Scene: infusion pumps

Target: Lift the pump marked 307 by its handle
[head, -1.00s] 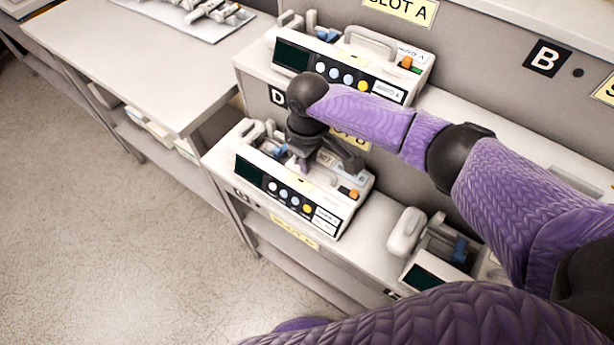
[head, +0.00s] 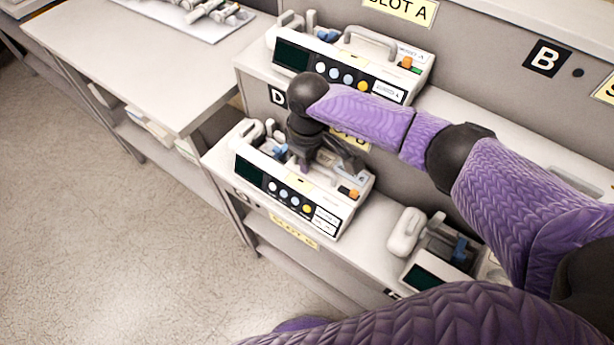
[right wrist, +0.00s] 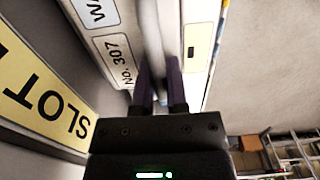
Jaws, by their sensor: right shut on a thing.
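The pump marked 307 (head: 262,182) is a white unit with a dark screen, a row of round buttons and an orange knob. It sits on the lower shelf in the head view, with no clear gap under it. In the right wrist view its label (right wrist: 124,62) reads NO. 307. My right gripper (head: 303,166) reaches down over its top. In the right wrist view my right gripper (right wrist: 160,92) is shut on the pump's grey handle (right wrist: 152,42), which is blurred there. In the head view the gripper hides most of the handle. My left gripper is not in view.
A similar pump (head: 350,72) stands on the upper level behind, by the SLOT A label (head: 402,9). Another device (head: 440,250) stands to the right on the lower shelf, close to my arm. A white table (head: 130,60) is at the left, with open floor before it.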

